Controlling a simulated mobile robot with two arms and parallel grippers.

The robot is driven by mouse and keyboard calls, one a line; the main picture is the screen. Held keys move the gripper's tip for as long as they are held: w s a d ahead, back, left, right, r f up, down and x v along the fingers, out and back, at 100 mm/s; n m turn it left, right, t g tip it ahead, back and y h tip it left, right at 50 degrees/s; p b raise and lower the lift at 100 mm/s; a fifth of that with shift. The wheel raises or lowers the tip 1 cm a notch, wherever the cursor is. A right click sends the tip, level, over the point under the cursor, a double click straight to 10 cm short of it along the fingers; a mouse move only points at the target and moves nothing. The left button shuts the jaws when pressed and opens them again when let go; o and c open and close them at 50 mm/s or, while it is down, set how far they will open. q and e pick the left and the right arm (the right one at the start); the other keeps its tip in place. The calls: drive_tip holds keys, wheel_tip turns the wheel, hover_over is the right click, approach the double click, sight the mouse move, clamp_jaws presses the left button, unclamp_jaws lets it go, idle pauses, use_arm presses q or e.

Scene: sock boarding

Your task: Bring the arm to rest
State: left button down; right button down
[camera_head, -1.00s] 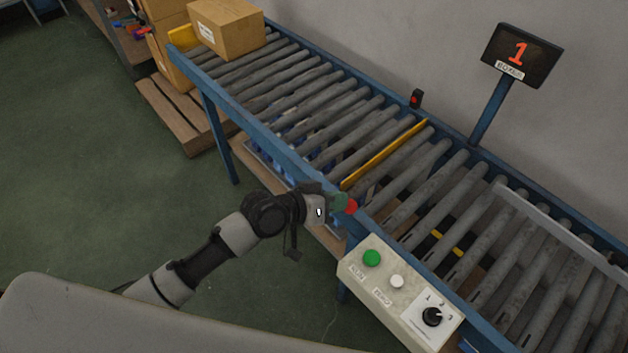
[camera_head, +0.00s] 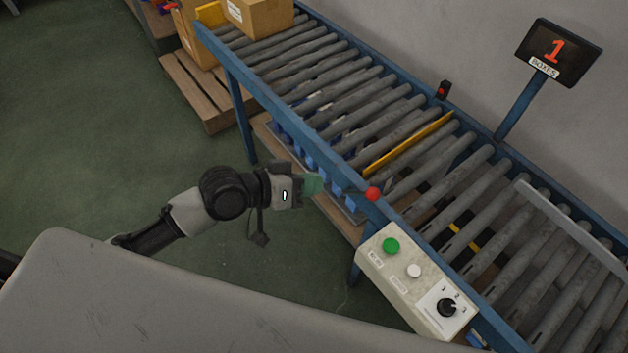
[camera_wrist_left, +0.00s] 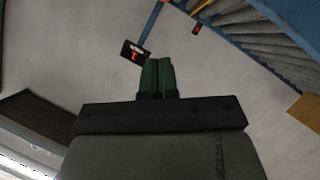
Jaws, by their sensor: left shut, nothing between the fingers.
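My left gripper (camera_head: 313,184) is in front of the roller conveyor's near side, left of a red ball-shaped knob (camera_head: 372,194) on the blue frame. A gap shows between its green fingertips and the knob. In the left wrist view the two green fingers (camera_wrist_left: 157,77) are side by side and shut, with nothing between them. My right gripper is not in view.
The roller conveyor (camera_head: 345,84) runs diagonally, with a yellow bar (camera_head: 408,144) across it. A control box (camera_head: 419,281) with green and white buttons and a dial is at its near edge. A cardboard box (camera_head: 262,14) sits at the far end. A display (camera_head: 552,52) reads 1.

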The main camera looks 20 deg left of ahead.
use_arm(q)
drive_tip(key=shift+a, duration=0.1)
drive_tip(key=w+a+f+n+y, duration=0.1)
drive_tip(key=a+f+y, duration=0.3)
drive_tip(key=f, duration=0.7)
drive_tip(key=w+a+f+n+y, duration=0.2)
drive_tip(key=a+f, duration=0.4)
drive_tip(key=f, duration=0.4)
drive_tip(key=s+a+f+y, duration=0.25)
drive_tip(key=s+f, duration=0.35)
drive_tip(key=f, duration=0.5)
drive_tip(key=s+f+g, duration=0.2)
drive_tip(key=s+f, duration=0.3)
drive_tip(key=s, duration=0.5)
drive_tip(key=s+f+m+g+y, duration=0.1)
drive_tip(key=s+f+g, duration=0.1)
drive_tip(key=s+f, duration=0.4)
drive_tip(key=s+f+m+g+y, duration=0.1)
drive_tip(key=s+f+g, duration=0.2)
drive_tip(key=s, duration=1.1)
wheel_tip(320, 180, down, 4)
drive_tip(key=shift+s+a+r, duration=0.15)
drive_tip(key=shift+s+r, duration=0.1)
drive_tip(key=shift+s, duration=0.15)
